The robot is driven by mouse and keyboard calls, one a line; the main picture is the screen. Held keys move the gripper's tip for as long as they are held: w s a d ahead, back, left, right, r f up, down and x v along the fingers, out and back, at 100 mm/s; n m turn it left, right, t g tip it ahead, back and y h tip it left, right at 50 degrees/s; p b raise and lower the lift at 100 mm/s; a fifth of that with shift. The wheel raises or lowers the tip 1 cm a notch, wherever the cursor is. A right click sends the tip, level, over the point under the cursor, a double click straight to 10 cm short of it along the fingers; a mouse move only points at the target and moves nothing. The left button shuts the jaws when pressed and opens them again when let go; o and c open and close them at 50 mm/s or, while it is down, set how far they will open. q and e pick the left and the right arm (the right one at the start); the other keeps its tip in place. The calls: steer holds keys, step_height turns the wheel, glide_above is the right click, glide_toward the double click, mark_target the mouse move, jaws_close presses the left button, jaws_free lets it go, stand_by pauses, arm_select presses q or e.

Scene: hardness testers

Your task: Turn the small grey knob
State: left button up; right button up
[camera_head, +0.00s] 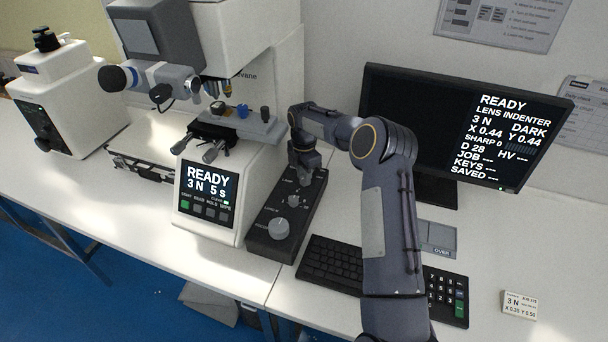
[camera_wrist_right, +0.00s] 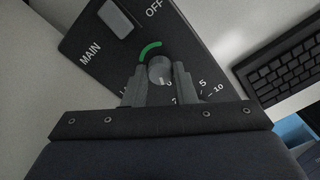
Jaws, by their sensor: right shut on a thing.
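The small grey knob (camera_wrist_right: 159,70) shows in the right wrist view, on a dark control box (camera_wrist_right: 95,62) with a green arc and numbers around it. My right gripper (camera_wrist_right: 160,78) has one finger on each side of the knob and is shut on it. In the head view my right gripper (camera_head: 303,168) reaches down to the far end of the control box (camera_head: 262,243), and the held knob is hidden there. A larger grey knob (camera_head: 279,228) and a smaller one (camera_head: 293,200) stand nearer on the box. My left gripper is not in view.
A hardness tester (camera_head: 207,200) reading "READY 3 N 5 s" stands left of the box. A monitor (camera_head: 425,100) stands behind my right arm. A keyboard (camera_head: 330,266) and a keypad (camera_head: 447,300) lie on the white table. A grey rocker switch (camera_wrist_right: 117,18) marked MAIN is near the held knob.

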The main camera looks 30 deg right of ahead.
steer(key=m+b, duration=0.1)
steer(key=m, duration=0.2)
steer(key=shift+m, duration=0.4)
steer(key=m, duration=0.3)
steer(key=shift+m, duration=0.4)
steer(key=m+b, duration=0.1)
steer(key=m, duration=1)
steer(key=shift+m, duration=0.4)
steer(key=m, duration=0.3)
steer(key=shift+m, duration=0.3)
steer(key=m, duration=0.3)
steer(key=shift+m, duration=2.4)
